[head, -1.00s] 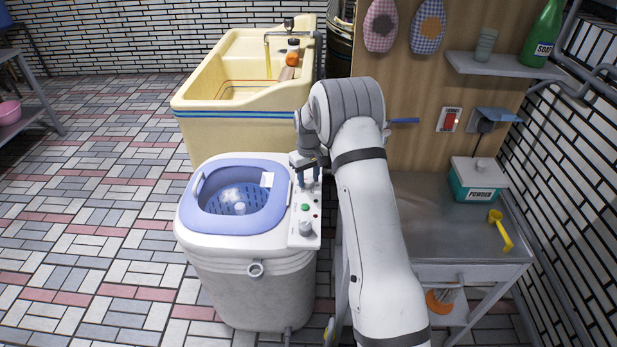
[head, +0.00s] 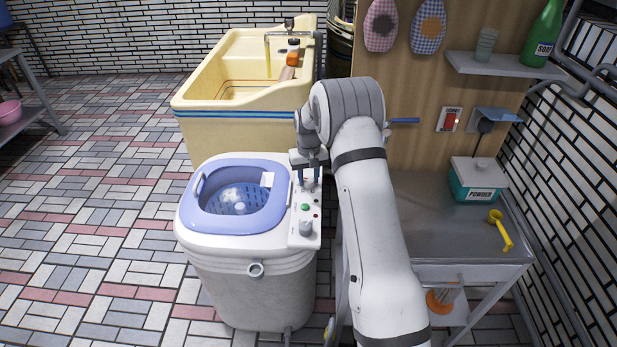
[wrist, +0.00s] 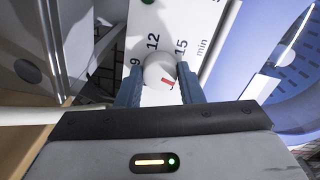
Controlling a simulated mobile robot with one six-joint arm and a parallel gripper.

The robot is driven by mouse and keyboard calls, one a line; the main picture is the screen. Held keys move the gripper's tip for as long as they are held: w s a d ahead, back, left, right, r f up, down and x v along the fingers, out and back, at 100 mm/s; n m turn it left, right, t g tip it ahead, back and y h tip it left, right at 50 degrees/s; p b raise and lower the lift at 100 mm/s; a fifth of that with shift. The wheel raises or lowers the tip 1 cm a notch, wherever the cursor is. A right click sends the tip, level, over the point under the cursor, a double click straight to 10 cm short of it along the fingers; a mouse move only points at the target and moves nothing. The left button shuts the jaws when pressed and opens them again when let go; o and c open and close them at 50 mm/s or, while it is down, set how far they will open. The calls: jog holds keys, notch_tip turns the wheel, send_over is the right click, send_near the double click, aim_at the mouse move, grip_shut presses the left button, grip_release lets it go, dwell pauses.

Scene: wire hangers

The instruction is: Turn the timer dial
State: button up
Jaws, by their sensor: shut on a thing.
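The timer dial (wrist: 158,68) is a round white knob with a red mark, on a white panel printed 9, 12, 15 and "min". In the wrist view the red mark lies on the knob's lower right side. My gripper (head: 309,181) points down at the far end of the control panel (head: 304,214). Its two blue fingers are shut on the dial, one on each side. In the head view the fingers mostly hide the dial. The panel sits on the right of the washing machine (head: 230,285), whose blue-rimmed tub is open and holds water.
A second knob (head: 306,228) and a green button (head: 305,207) are on the same panel. A cream sink (head: 215,130) stands behind the machine. A metal table (head: 450,225) with a powder box (head: 477,180) and a yellow scoop (head: 500,230) stands to the right.

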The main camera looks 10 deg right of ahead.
aim_at(309, 179)
jog(key=m, duration=0.4)
jog(key=shift+m, duration=2.3)
jog(key=o, duration=1)
jog(key=shift+r, duration=3.9)
jog(key=shift+p, duration=0.3)
